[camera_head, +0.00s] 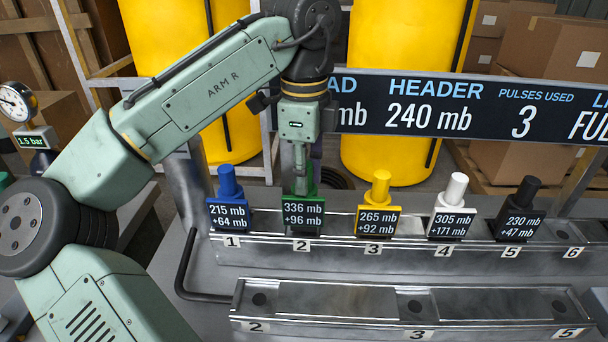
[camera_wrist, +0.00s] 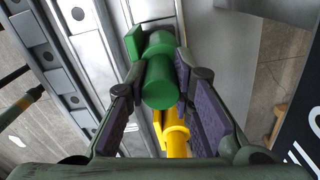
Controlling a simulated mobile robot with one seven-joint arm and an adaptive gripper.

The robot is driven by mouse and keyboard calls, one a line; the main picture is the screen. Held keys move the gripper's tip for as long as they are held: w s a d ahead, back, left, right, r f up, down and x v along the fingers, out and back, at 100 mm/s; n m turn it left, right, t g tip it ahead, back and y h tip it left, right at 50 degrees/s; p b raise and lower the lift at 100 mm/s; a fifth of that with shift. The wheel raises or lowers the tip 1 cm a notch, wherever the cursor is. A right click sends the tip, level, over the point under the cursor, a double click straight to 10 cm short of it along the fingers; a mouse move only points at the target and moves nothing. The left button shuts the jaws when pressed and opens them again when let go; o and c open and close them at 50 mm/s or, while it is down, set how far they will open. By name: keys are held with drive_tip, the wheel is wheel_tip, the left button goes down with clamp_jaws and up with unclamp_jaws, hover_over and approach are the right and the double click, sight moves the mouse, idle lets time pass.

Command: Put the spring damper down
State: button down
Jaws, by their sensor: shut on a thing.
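The green spring damper (camera_head: 303,214) has a dark plate reading "336 mb +96". It stands upright at position 2 of the back rail (camera_head: 330,258); I cannot tell whether it is fully seated or slightly raised. My gripper (camera_head: 301,176) points down from above and is shut on its knob. In the wrist view, the green knob of the damper (camera_wrist: 160,82) lies between the purple-padded fingers of my gripper (camera_wrist: 160,70). The socket under the damper is hidden.
The blue (camera_head: 230,200), yellow (camera_head: 379,205), white (camera_head: 453,208) and black (camera_head: 521,210) dampers stand at positions 1, 3, 4 and 5. Position 6 (camera_head: 561,234) is empty. The front rail (camera_head: 340,300) shows empty sockets. A display board (camera_head: 470,105) stands behind.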

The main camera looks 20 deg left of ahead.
drive_tip(key=shift+s+f, duration=0.1)
drive_tip(key=shift+f, duration=0.3)
drive_tip(key=shift+f, duration=0.15)
drive_tip(key=c, duration=1.4)
unclamp_jaws()
wheel_tip(320, 180, up, 12)
drive_tip(key=p, duration=0.6)
